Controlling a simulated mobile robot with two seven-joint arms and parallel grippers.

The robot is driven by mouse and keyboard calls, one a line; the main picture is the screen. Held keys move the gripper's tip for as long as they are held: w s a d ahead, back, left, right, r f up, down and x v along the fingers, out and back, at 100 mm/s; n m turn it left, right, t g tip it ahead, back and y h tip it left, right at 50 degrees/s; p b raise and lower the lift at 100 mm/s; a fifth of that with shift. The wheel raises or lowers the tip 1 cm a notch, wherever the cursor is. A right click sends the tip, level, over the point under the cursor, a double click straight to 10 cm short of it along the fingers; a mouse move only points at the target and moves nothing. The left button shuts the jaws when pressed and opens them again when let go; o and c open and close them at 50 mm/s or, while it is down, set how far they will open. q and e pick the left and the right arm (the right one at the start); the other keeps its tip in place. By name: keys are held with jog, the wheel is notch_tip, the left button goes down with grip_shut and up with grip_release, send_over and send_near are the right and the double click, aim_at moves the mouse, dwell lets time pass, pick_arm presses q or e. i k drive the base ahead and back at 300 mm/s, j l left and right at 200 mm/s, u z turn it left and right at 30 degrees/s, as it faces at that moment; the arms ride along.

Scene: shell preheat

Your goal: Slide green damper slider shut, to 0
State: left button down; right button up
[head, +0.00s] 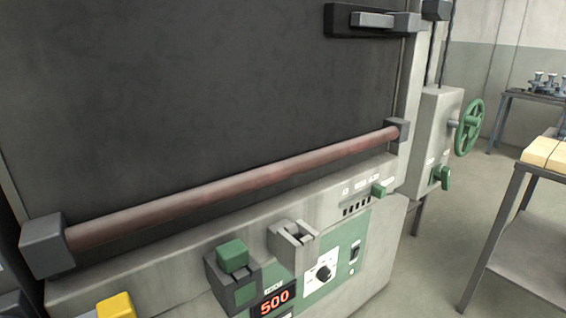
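The green damper slider (378,189) is a small green knob on the sloping ledge of the grey furnace front. It sits at the right end of a row of small white labels (360,187), above and to the right of several dark vent slots (357,208). The marks on the labels are too small to read, so I cannot tell its exact setting. Nothing touches the slider. Neither my left nor my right gripper is in view.
A long reddish bar handle (240,187) crosses the dark furnace door (200,90) above the ledge. Below are a green block in a grey housing (233,255), a grey bracket (292,240) and a red 500 display (275,302). A green handwheel (469,128) and table (515,240) stand right.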

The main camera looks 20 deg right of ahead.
aim_at(377, 191)
jog(key=z, duration=1.35)
jog(key=i+l, duration=0.1)
jog(key=l, duration=0.15)
